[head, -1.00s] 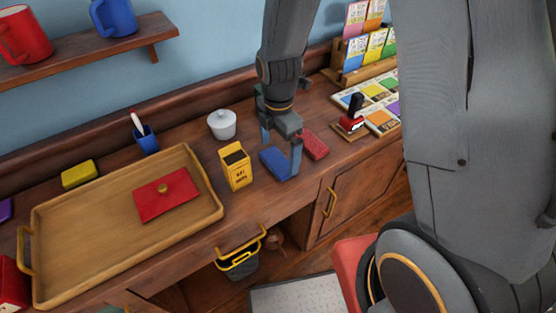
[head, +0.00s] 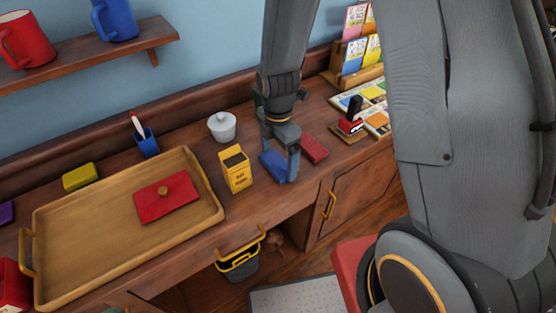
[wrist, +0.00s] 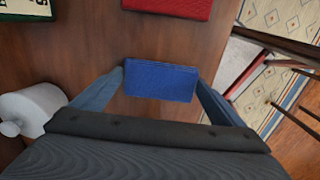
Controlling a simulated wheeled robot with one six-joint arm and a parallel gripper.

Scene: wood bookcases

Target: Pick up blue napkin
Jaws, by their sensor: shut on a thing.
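The blue napkin (head: 275,167) is a folded rectangle on the wooden counter, right of the yellow box. My gripper (head: 280,160) is over it, with its fingers down at counter height. In the wrist view the blue napkin (wrist: 161,81) lies between the two fingertips of my gripper (wrist: 160,84), which are shut on its left and right edges. The head view does not clearly show whether the napkin is off the counter.
A red folded cloth (head: 313,148) lies just right of the napkin. A wooden tray (head: 205,205) with a red envelope (head: 170,197) takes up the left.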

